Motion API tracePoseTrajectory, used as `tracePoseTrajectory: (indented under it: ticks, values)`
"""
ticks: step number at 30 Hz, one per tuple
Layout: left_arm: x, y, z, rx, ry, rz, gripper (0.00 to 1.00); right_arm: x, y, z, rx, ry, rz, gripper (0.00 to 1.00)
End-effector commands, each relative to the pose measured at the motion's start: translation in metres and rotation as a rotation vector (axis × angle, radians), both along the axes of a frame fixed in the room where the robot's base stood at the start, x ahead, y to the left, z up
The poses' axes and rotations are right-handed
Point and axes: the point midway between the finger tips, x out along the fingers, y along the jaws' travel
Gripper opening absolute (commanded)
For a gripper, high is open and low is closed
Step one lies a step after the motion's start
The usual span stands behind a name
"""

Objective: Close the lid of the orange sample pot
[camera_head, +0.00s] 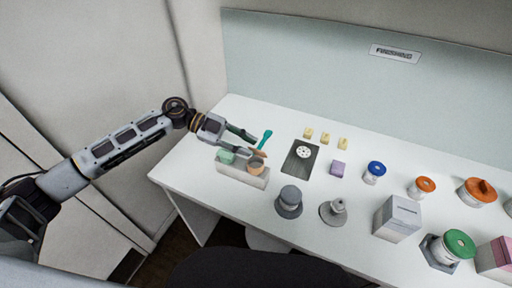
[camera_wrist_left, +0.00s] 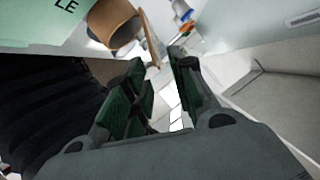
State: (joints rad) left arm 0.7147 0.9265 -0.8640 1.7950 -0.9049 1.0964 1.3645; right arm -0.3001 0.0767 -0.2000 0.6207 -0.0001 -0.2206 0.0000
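The orange sample pot (camera_head: 256,168) stands in the right part of a pale holder (camera_head: 228,172) at the table's left end. Its lid (camera_head: 260,153) shows as a thin orange-brown piece raised at the pot's far edge, so the pot is open. In the left wrist view the pot (camera_wrist_left: 112,22) is at the top, with its dark inside visible and the lid (camera_wrist_left: 150,38) edge-on beside it. My left gripper (camera_head: 246,141) is open and empty, just behind the pot and near the lid; touching cannot be told. My right gripper is not in view.
A green pot (camera_head: 227,157) sits beside the orange one. A dark plate with a white disc (camera_head: 303,152) and a grey jar (camera_head: 289,200) stand to the right. Several lidded jars fill the table's right side.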

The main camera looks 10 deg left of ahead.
Motion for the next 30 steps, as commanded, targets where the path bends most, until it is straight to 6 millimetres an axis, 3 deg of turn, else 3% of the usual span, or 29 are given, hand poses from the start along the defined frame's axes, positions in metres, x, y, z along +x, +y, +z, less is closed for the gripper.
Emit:
tracePoseTrajectory:
  ticks: [9, 21, 27, 30]
  values:
    - [-0.004, -0.028, -0.010, 0.000, 0.001, -0.001, 0.25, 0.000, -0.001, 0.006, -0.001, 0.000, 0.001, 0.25]
    - [-0.005, -0.032, -0.012, 0.000, -0.001, 0.000, 0.25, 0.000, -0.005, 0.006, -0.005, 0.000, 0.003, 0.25]
    - [-0.005, -0.032, -0.012, 0.000, -0.001, 0.000, 0.01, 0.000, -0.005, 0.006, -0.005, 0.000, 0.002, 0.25]
    - [-0.005, -0.032, -0.012, 0.000, -0.001, 0.000, 0.00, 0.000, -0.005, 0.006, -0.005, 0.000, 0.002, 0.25]
